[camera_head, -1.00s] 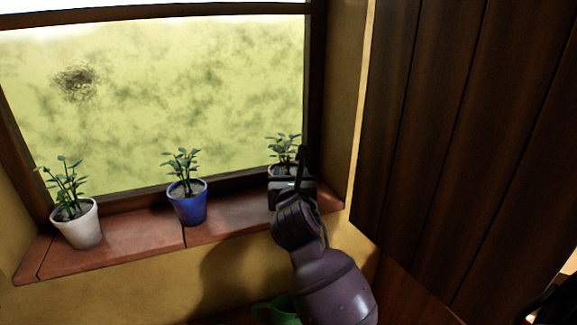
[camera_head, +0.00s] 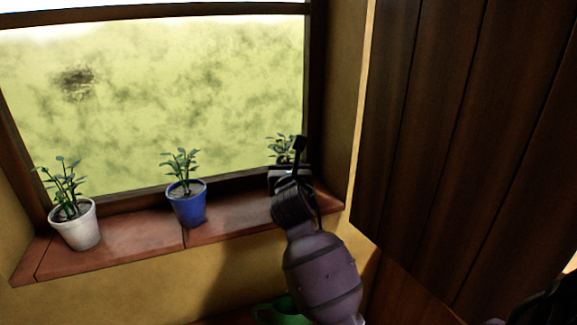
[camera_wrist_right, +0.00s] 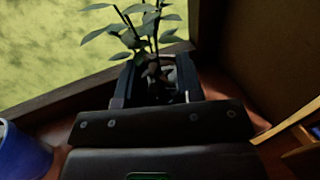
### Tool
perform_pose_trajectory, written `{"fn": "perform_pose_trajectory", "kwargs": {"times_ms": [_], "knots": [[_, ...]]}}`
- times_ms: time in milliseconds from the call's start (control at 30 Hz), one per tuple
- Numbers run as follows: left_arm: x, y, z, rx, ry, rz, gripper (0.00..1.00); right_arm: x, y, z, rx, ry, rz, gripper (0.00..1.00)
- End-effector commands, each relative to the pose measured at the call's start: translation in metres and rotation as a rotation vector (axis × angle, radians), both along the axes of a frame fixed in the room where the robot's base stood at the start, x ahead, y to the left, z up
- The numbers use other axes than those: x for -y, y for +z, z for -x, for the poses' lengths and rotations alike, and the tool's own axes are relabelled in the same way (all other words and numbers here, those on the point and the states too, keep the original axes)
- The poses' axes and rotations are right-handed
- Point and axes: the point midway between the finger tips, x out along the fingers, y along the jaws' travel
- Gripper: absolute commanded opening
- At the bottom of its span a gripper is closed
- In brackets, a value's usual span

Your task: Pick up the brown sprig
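The brown sprig is, as far as I can tell, the leafy plant (camera_head: 278,147) at the right end of the windowsill. In the head view its leaves show, but my right gripper (camera_head: 292,165) hides its pot. In the right wrist view the leaves and stems (camera_wrist_right: 143,27) rise ahead of the gripper. The right gripper (camera_wrist_right: 155,80) has its fingers apart, one on each side of the plant's base. Whether they touch it cannot be made out. My left gripper is not in view.
A blue pot (camera_head: 187,208) with a plant stands mid-sill, left of the gripper. A white pot (camera_head: 80,230) stands farther left on the brick sill (camera_head: 125,238). The window frame is behind. A dark wooden panel (camera_head: 450,120) is at right. A green object (camera_head: 280,310) lies below.

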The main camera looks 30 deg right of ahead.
Motion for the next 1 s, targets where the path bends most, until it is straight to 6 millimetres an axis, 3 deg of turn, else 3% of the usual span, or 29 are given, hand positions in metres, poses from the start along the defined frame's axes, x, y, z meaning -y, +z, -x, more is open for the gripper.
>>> {"fn": "perform_pose_trajectory", "kwargs": {"times_ms": [33, 200, 633, 767, 1000], "knots": [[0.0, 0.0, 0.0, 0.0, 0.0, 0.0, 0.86, 0.0, 0.0, 0.0, 0.0, 0.0, 0.0, 0.26], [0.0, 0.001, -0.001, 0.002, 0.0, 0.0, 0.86, 0.0, 0.0, 0.0, 0.0, 0.0, 0.0, 0.0], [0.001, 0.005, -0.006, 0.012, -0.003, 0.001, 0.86, 0.0, 0.008, 0.0, 0.003, 0.001, 0.002, 0.0], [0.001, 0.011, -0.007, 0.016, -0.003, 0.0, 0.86, 0.0, 0.027, 0.0, 0.005, 0.001, 0.005, 0.0], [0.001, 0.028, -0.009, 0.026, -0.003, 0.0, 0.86, 0.0, 0.086, 0.0, 0.009, 0.001, 0.005, 0.0]]}}
